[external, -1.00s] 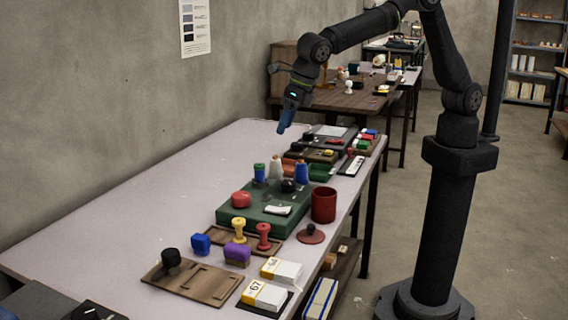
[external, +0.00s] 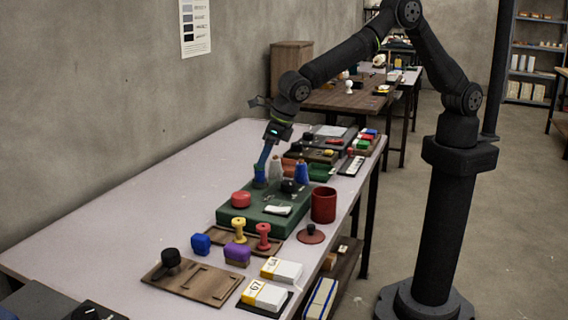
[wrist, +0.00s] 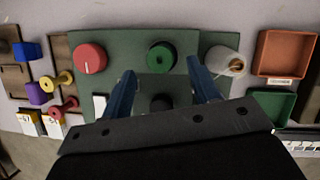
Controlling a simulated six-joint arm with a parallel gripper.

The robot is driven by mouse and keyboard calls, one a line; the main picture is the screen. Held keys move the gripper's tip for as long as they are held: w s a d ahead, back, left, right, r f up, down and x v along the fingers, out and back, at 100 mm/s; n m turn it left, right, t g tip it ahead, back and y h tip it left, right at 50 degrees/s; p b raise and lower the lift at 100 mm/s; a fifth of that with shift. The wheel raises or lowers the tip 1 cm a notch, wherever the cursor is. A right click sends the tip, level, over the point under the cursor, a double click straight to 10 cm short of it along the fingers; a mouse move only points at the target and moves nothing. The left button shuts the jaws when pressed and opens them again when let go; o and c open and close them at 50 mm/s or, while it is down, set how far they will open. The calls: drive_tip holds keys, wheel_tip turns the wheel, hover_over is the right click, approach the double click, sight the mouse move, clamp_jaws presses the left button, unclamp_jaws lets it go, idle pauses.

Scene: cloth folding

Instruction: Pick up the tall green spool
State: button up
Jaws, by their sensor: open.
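My gripper (wrist: 161,68) is open. Its two blue fingers are apart, one to each side of the spool's near side, with nothing held between them. In the external view my gripper (external: 262,164) points down at the spool's top. I cannot tell whether the fingertips touch it.
A pale cone spool (wrist: 222,61) stands close right of my right finger. A red knob (wrist: 90,58) is to the left, and a black knob (wrist: 160,102) is nearer. A blue spool (external: 302,173) and a dark red cup (external: 323,205) stand nearby. The table's left side is clear.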

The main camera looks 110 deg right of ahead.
sight(259, 173)
drive_tip(key=x, duration=0.5)
drive_tip(key=shift+d, duration=0.1)
drive_tip(key=shift+c, duration=0.5)
drive_tip(key=c, duration=1)
